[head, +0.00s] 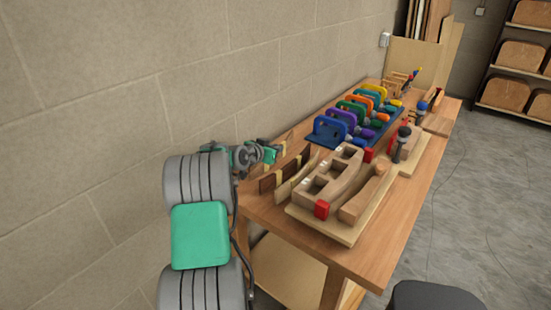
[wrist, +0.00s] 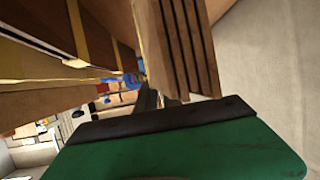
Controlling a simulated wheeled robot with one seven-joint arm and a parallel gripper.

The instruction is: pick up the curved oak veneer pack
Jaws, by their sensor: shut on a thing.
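My gripper (head: 268,153) is at the near left corner of the workbench, close to the block wall, beside a row of upright veneer packs. In the wrist view its dark fingers (wrist: 158,98) are shut against a brown layered pack with dark lines between its plies (wrist: 184,45). I take this for the curved oak veneer pack; its curve does not show there. In the head view my gripper and wrist mostly hide it. A pale curved strip (head: 297,176) and a dark brown pack (head: 267,184) stand just in front of my gripper.
The workbench (head: 285,224) carries a wooden form on a pale board (head: 322,229), with red blocks. Behind it, several coloured clamps stand on a blue rack (head: 325,139). The block wall (head: 130,80) is close on the left. Open floor (head: 480,190) lies to the right.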

